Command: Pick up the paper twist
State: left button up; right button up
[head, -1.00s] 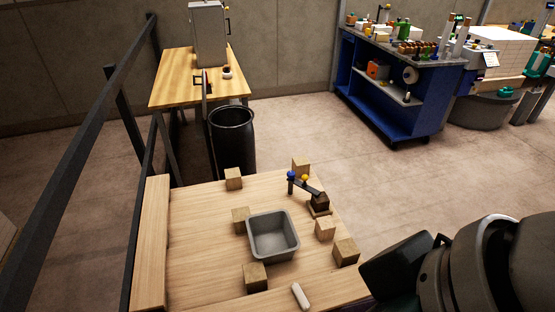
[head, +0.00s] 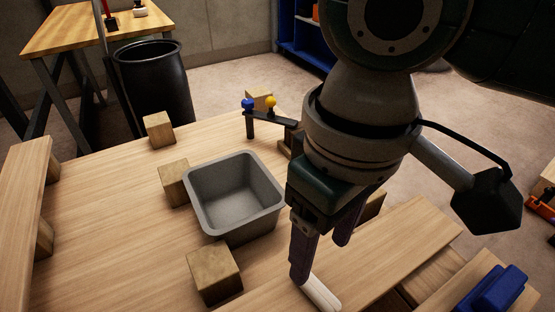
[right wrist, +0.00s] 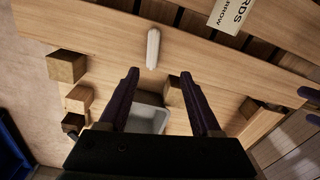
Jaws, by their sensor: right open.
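The paper twist (head: 322,293) is a small white, rounded stick lying on the light wood surface at the bottom of the head view. In the right wrist view the paper twist (right wrist: 153,48) lies whole, just beyond the fingertips. My right gripper (head: 322,258) is open and points down above the surface, close to the twist. In the head view one finger overlaps the twist's upper end; contact cannot be told. In the wrist view the two dark fingers (right wrist: 160,75) stand apart with nothing gripped. My left gripper is not clearly seen.
A grey tray (head: 235,225) stands left of the gripper. Wooden blocks (head: 214,273) stand around it. A small stand with blue and yellow knobs (head: 270,118) is partly behind my arm. A blue object (head: 495,290) is at lower right. A black bin (head: 155,90) stands behind.

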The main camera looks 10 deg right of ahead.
aim_at(317, 287)
jog(key=f, duration=0.2)
jog(key=f+b, duration=0.1)
jog(key=f, duration=0.1)
jog(key=d+f+b, duration=0.1)
jog(key=shift+w+f, duration=0.4)
pick_arm(q)
jog(key=b+x, duration=0.1)
jog(key=x, duration=0.1)
jog(key=s+b+x, duration=0.1)
jog(key=x, duration=0.2)
jog(key=shift+a+f, duration=0.2)
jog(key=shift+f, duration=0.2)
pick_arm(e)
notch_tip(317, 287, down, 6)
jog(key=shift+r, duration=0.2)
jog(key=shift+c, duration=0.3)
pick_arm(q)
jog(key=shift+d, duration=0.1)
pick_arm(e)
grip_shut()
